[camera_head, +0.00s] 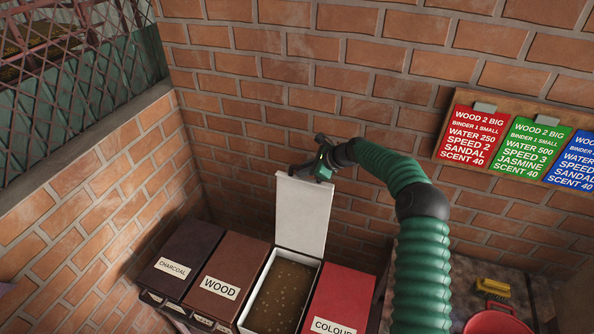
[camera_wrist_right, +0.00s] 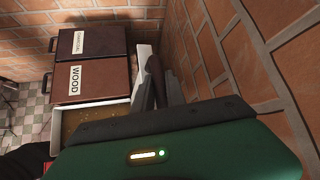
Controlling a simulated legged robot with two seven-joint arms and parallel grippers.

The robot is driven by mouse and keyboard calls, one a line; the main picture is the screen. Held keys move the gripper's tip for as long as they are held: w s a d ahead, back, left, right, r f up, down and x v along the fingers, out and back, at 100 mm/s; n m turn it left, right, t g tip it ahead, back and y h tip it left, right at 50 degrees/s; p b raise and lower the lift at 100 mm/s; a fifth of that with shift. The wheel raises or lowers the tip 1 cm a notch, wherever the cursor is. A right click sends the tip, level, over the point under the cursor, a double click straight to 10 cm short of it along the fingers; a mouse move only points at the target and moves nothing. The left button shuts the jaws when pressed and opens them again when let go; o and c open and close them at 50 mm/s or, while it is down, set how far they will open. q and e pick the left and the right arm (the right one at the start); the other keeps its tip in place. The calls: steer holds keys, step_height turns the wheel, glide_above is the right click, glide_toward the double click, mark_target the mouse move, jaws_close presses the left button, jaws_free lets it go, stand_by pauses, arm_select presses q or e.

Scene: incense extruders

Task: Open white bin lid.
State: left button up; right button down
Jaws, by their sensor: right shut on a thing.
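The white bin (camera_head: 283,293) stands between the wood bin and the red bin, with brown speckled contents showing inside. Its white lid (camera_head: 303,214) stands raised, nearly upright, at the bin's back edge near the brick wall. My right gripper (camera_head: 322,168) is at the lid's top edge, shut on the lid. In the right wrist view the gripper (camera_wrist_right: 158,92) shows beside the white lid (camera_wrist_right: 141,66), and the open white bin (camera_wrist_right: 92,117) is below left. The fingertips' exact contact is partly hidden. My left gripper is not in view.
A dark charcoal bin (camera_head: 183,257) and a brown wood bin (camera_head: 229,279) are closed at left. A red colour bin (camera_head: 340,298) is closed at right. Brick walls stand close behind and left. Recipe cards (camera_head: 471,137) hang at right. A red bowl (camera_head: 497,318) sits lower right.

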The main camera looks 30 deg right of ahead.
steer(key=shift+d+f, duration=0.15)
steer(key=shift+f, duration=0.15)
steer(key=c, duration=1.4)
jaws_free()
steer(key=shift+d, duration=0.1)
steer(key=shift+o, duration=0.2)
